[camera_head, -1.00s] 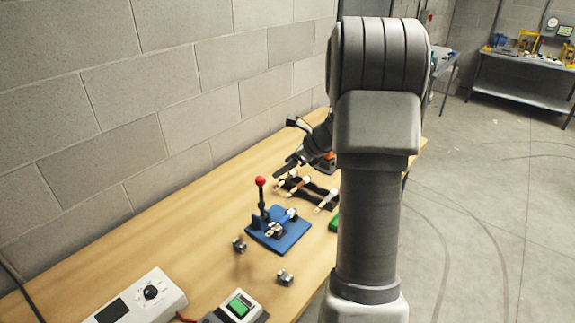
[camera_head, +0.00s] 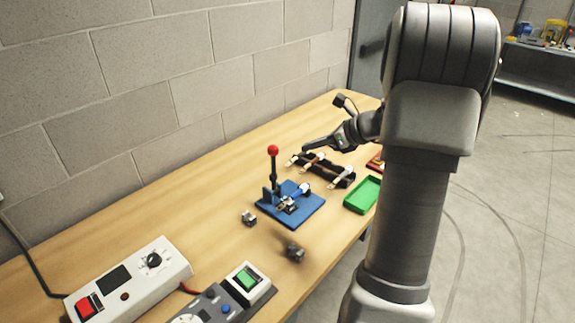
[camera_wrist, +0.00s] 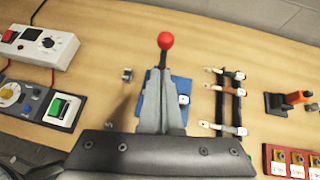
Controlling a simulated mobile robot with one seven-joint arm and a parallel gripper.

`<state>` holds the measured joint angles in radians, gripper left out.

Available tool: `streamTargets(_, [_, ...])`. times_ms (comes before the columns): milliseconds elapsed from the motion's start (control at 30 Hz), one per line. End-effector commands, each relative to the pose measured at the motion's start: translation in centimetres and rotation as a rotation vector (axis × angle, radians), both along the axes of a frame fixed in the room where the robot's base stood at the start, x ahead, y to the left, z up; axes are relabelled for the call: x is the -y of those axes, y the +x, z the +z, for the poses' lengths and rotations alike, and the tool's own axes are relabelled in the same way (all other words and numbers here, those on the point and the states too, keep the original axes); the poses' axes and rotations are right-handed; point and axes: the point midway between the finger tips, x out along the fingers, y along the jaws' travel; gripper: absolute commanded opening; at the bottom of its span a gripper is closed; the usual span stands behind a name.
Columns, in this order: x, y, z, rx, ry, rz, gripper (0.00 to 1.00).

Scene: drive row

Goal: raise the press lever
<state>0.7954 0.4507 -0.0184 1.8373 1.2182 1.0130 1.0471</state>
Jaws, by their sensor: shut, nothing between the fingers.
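The press lever (camera_head: 273,166) is a dark upright rod with a red ball knob on top, standing on a blue base plate (camera_head: 316,205) on the bench. The red knob (camera_wrist: 165,40) also shows in the wrist view, just beyond my fingertips. My gripper (camera_head: 306,148) is shut and empty, in the air to the right of the knob in the head view. In the wrist view my gripper (camera_wrist: 161,72) covers the lower lever and part of the blue plate (camera_wrist: 181,86). I cannot tell whether the fingers touch the lever.
A black rack (camera_head: 340,178) with several pale-ended pieces and a green tray (camera_head: 362,195) lie right of the press. Small metal blocks (camera_head: 249,218) lie in front. A white control box (camera_head: 130,285) and a grey panel with a green button (camera_head: 246,280) stand nearer. A block wall borders the bench.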

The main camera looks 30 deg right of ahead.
Motion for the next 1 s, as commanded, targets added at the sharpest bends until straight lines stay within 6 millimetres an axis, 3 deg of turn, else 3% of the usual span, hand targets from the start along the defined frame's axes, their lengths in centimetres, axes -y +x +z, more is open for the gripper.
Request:
streamTargets(33, [0.4,-0.4,-1.4,0.022,0.023,-0.004,0.0])
streamTargets(300, [1.9,-2.2,-2.8,0.164,0.13,-0.01,0.0])
streamTargets(667, [3.3,-4.0,-2.7,0.303,0.198,-0.011,0.0])
streamTargets(833, [3.0,-3.5,-2.6,0.313,0.203,-0.009,0.0])
streamTargets(1000, [1.7,-1.2,-3.3,0.312,0.204,-0.006,0.0])
